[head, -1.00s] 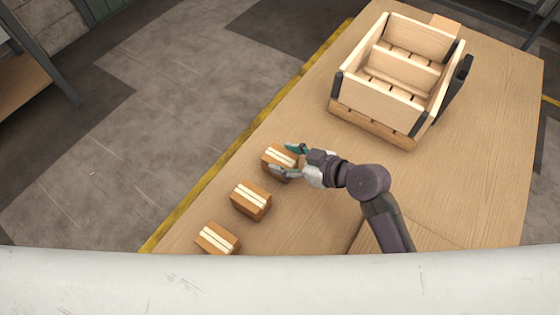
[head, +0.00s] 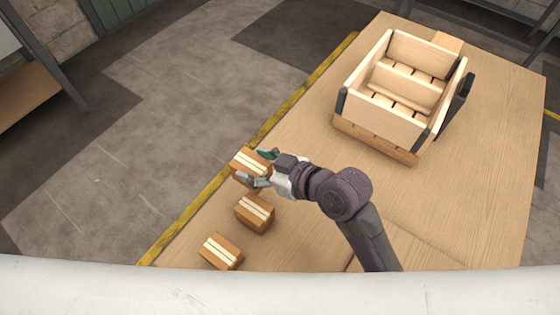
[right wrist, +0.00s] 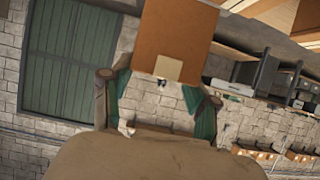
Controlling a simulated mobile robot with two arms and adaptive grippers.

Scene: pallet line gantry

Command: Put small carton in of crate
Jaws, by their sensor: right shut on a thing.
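A small brown carton (head: 247,159) with pale tape stripes is between the fingers of my right gripper (head: 256,167), which is shut on it. It looks raised above the table near the yellow-striped edge. The right wrist view shows a plain brown face of this carton (right wrist: 178,38) beyond the gripper fingers (right wrist: 163,100). The wooden crate (head: 384,119) with dark corner posts stands at the upper right of the head view, well apart from the carton. Its visible inside shows slats and a cross board, with no carton seen there. My left gripper is not in view.
Two similar cartons, a nearer one (head: 220,251) and a middle one (head: 255,213), stand on the table (head: 480,190) below the held carton. A dark bracket-like part (head: 458,100) is at the crate's right side. The tabletop between carton and crate is clear.

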